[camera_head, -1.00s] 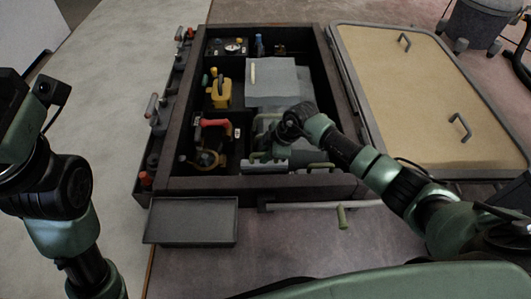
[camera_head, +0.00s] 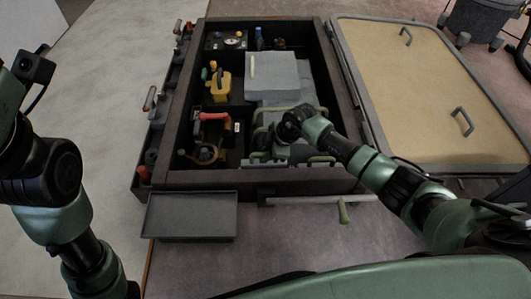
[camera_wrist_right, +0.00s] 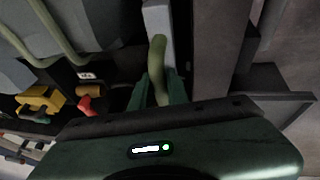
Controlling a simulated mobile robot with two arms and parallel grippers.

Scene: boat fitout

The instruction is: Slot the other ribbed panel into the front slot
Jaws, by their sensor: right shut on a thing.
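My right gripper (camera_wrist_right: 158,92) is shut on the olive handle (camera_wrist_right: 159,55) of a narrow grey panel (camera_wrist_right: 158,18), seen nearly edge-on in the right wrist view. In the head view, the right gripper (camera_head: 283,148) is inside the dark box near its front wall, and its wrist hides much of the held panel. I cannot tell how deep the panel sits in a slot. My left arm shows at the left, but its gripper is out of view.
The dark box's front wall (camera_head: 240,178) is close to the right gripper. A grey block (camera_head: 272,74), a yellow tool (camera_head: 220,88) and a red-handled tool (camera_head: 213,117) are inside. A tan lid (camera_head: 430,85) lies at right; an empty grey tray (camera_head: 192,216) is in front.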

